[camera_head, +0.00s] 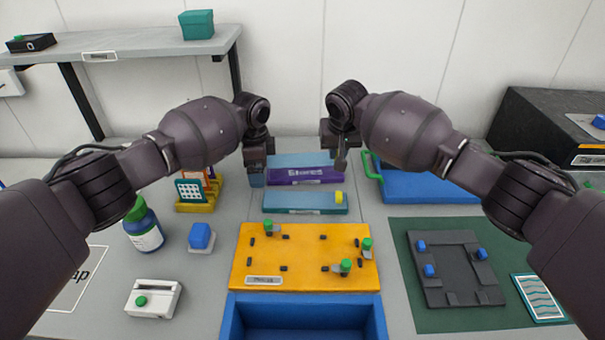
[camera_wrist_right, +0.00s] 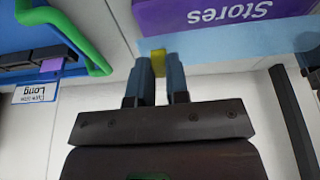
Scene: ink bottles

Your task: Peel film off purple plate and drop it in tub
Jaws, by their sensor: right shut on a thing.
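The purple plate (camera_head: 318,177) lies flat at the back of the bench, with a pale blue film (camera_head: 300,160) along its far side. The right wrist view shows the purple plate (camera_wrist_right: 205,20) and the pale blue film (camera_wrist_right: 245,42) beside it. My right gripper (camera_head: 341,160) is at the plate's right end. In its wrist view, the right gripper (camera_wrist_right: 160,75) is shut on a yellow tab (camera_wrist_right: 157,62) at the film's end. My left gripper (camera_head: 257,178) is beside the plate's left end; its jaw gap is unclear. An open blue tub (camera_head: 232,318) is at the bottom.
A teal plate (camera_head: 290,202) with a yellow tab lies just in front. An orange board (camera_head: 300,245) with green-knobbed clamps lies between it and the tub. A blue board (camera_head: 425,188) with a green handle is to the right. A bottle (camera_head: 146,235) stands left.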

